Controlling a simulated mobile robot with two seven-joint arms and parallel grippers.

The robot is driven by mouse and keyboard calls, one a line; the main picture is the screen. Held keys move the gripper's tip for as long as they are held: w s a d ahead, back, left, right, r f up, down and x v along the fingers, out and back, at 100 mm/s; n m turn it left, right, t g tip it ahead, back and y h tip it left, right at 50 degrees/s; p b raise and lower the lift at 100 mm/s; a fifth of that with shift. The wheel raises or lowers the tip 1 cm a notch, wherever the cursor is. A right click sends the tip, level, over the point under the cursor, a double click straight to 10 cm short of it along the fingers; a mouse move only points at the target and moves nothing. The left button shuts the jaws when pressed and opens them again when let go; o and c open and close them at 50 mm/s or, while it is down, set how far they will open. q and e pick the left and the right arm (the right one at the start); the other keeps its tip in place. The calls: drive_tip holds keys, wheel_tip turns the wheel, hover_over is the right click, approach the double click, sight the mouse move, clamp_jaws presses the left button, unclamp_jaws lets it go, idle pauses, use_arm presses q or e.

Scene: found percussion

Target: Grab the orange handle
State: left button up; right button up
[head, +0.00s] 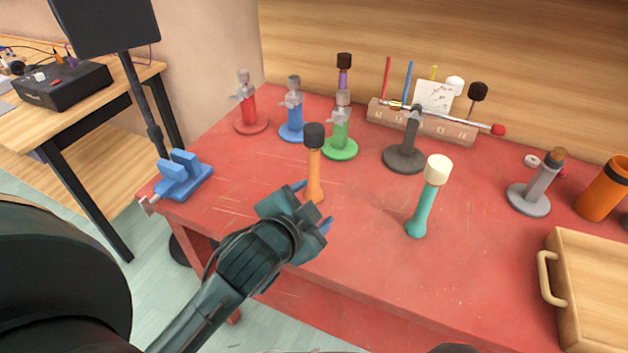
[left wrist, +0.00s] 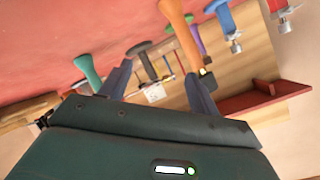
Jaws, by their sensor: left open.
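The orange handle (head: 314,178) stands upright on the red table with a dark cylindrical head on top. My left gripper (head: 314,206) is open at the handle's lower part, on its near side, and one finger shows on each side. In the left wrist view, which is upside down, the orange handle (left wrist: 184,35) shows just beyond the fingertips (left wrist: 158,70), nearer the right-hand finger. I cannot tell whether a finger touches it. My right gripper is not in view.
A teal handle with a cream head (head: 424,205) stands to the right. Green (head: 341,138), blue (head: 292,118) and red (head: 248,112) stands are behind. A blue holder (head: 183,178) sits at the left edge. A wooden case (head: 592,285) lies at the right. The red table between is clear.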

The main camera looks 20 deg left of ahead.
use_arm(q)
drive_tip(key=w+d+r+m+t+h, duration=0.3)
drive_tip(key=d+r+m+t, duration=0.15)
drive_tip(key=r, duration=0.35)
drive_tip(key=w+d+r+m+t+h, duration=0.25)
drive_tip(key=r+m, duration=0.35)
drive_tip(key=r, duration=0.3)
drive_tip(key=s+d+r+m+g+h, duration=0.35)
drive_tip(key=d+r+m+h, duration=0.5)
drive_tip(key=m+h, duration=0.6)
drive_tip(key=s+d+m+g+h, duration=0.2)
drive_tip(key=s+d+m+g, duration=0.2)
drive_tip(key=m+g, duration=0.6)
drive_tip(key=m+g+y, duration=0.2)
drive_tip(key=m+y, duration=2.2)
approach(312, 132)
drive_tip(key=shift+g, duration=0.25)
drive_tip(key=x, duration=0.8)
drive_tip(key=shift+w+r+p, duration=0.15)
drive_tip(key=shift+w+p, duration=0.05)
drive_tip(key=shift+p, duration=0.2)
drive_tip(key=shift+w+p+x, duration=0.15)
drive_tip(key=shift+p+x, duration=0.2)
drive_tip(key=shift+x, duration=1.2)
drive_tip(key=shift+w+p+x, duration=0.15)
drive_tip(key=shift+p+x, duration=0.15)
drive_tip(key=shift+x, duration=1.25)
drive_tip(key=shift+d, duration=0.1)
